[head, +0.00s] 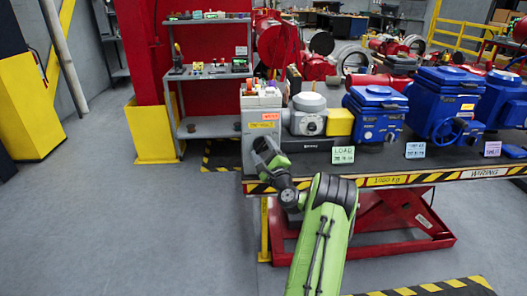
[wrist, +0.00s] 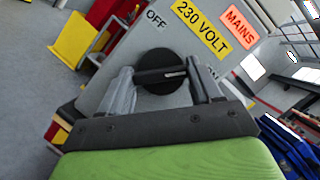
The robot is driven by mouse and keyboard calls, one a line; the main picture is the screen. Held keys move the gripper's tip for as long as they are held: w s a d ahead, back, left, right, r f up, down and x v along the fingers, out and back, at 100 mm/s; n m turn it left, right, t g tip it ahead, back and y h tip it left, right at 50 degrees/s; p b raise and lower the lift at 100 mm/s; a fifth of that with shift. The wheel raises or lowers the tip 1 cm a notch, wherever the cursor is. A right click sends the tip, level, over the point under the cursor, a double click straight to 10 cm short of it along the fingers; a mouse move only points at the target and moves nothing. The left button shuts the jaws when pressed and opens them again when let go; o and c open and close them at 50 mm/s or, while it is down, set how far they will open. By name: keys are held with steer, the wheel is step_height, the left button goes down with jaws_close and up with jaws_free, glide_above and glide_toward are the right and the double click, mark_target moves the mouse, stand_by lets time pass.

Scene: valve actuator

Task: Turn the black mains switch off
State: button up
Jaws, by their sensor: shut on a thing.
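The black mains switch (wrist: 161,84) is a round knob with a bar handle, on the grey face of the mains box (wrist: 120,45) in the wrist view. An OFF label sits at its upper left, and an ON label is partly hidden behind the right finger. My gripper (wrist: 160,75) has one finger at each end of the bar and is shut on it. The bar lies nearly level in the wrist view. In the head view, my gripper (head: 266,150) is at the left end of the bench, against the mains box (head: 262,108); the switch is hidden there.
Yellow 230 VOLT (wrist: 202,25) and orange MAINS labels (wrist: 241,20) are above the switch. Blue valve actuators (head: 375,112) stand to the right on the bench (head: 385,168). A grey shelf (head: 208,75) stands behind. The floor at left is clear.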

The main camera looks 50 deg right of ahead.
steer(key=n+y, duration=0.1)
steer(key=n, duration=0.3)
steer(key=shift+r+n+g, duration=0.1)
steer(key=shift+n+g, duration=0.2)
steer(key=shift+n, duration=0.1)
steer(key=n+g+y, duration=0.1)
steer(key=n, duration=0.2)
steer(key=shift+n, duration=0.3)
steer(key=n+g, duration=0.2)
steer(key=n, duration=0.1)
steer(key=shift+r+n+y+b, duration=0.1)
steer(key=shift+n+y+b, duration=0.2)
steer(key=shift+n+g+b, duration=0.45)
steer(key=shift+n+g, duration=0.35)
steer(key=shift+n, duration=0.7)
steer(key=o, duration=1.1)
steer(key=shift+c, duration=0.2)
steer(key=shift+r, duration=0.1)
